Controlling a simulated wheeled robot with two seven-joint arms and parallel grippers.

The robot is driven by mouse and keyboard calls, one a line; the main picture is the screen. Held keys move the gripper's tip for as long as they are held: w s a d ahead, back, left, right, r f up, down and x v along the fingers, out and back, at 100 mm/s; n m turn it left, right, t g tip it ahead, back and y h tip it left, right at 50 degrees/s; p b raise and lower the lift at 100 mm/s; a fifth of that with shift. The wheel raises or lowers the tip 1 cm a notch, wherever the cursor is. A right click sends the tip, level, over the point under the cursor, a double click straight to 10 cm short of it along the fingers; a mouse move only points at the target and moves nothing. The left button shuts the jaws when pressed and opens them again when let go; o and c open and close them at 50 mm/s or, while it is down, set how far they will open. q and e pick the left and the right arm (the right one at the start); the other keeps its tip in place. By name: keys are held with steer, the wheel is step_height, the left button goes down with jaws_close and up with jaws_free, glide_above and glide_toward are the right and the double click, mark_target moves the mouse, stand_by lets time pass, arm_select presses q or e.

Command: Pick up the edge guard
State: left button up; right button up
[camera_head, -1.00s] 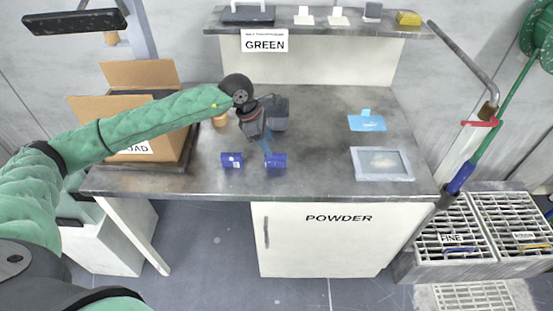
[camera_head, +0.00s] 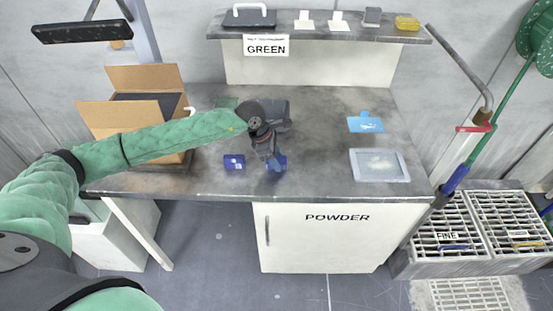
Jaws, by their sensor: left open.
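Two small dark blue pieces lie near the front edge of the grey worktop: a left blue piece (camera_head: 234,161) and a right blue piece (camera_head: 282,163). I cannot tell for certain which thing is the edge guard. My left gripper (camera_head: 273,158) is open and points down at the right blue piece, partly covering it. Whether the fingers touch it is unclear. The left blue piece stands clear of the gripper. My right gripper is not in view.
A cardboard box (camera_head: 120,117) stands at the worktop's left. A grey tray (camera_head: 398,178) and a light blue item (camera_head: 366,123) lie to the right. A shelf (camera_head: 300,33) runs along the back. Grated bins (camera_head: 440,268) stand at the right. The worktop's centre right is clear.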

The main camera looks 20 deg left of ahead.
arm_select(q)
steer(key=shift+f, duration=0.1)
jaws_close()
stand_by(0.4)
